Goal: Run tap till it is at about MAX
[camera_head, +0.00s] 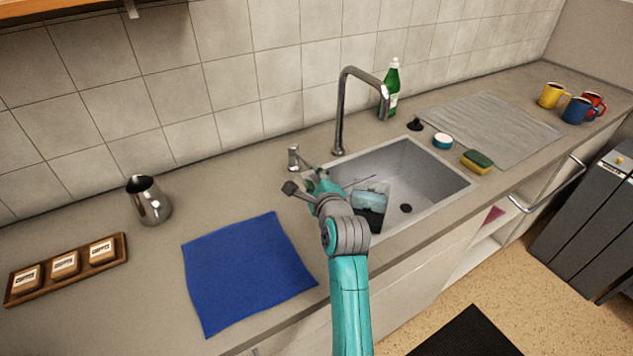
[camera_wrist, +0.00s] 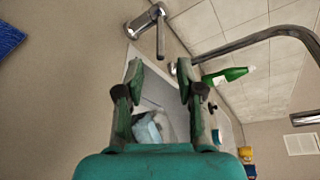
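The chrome tap (camera_head: 341,110) has a tall bent spout over the sink (camera_head: 436,172); the spout also shows in the wrist view (camera_wrist: 268,34). Its separate lever (camera_head: 293,157) stands at the sink's left back corner and shows at the top of the wrist view (camera_wrist: 157,28). A clear bluish container (camera_head: 372,193) sits in the sink, partly hidden by my arm; it shows between my fingers in the wrist view (camera_wrist: 150,130). No MAX mark or stream of water can be made out. My gripper (camera_wrist: 160,72) is open and empty, close to the lever, apart from it.
A green bottle (camera_head: 391,88), black stopper (camera_head: 415,124), teal-white tub (camera_head: 443,141) and sponge (camera_head: 477,161) surround the sink. A blue cloth (camera_head: 245,270), steel jug (camera_head: 149,200) and coffee tray (camera_head: 66,268) lie left. Several mugs (camera_head: 575,110) stand far right.

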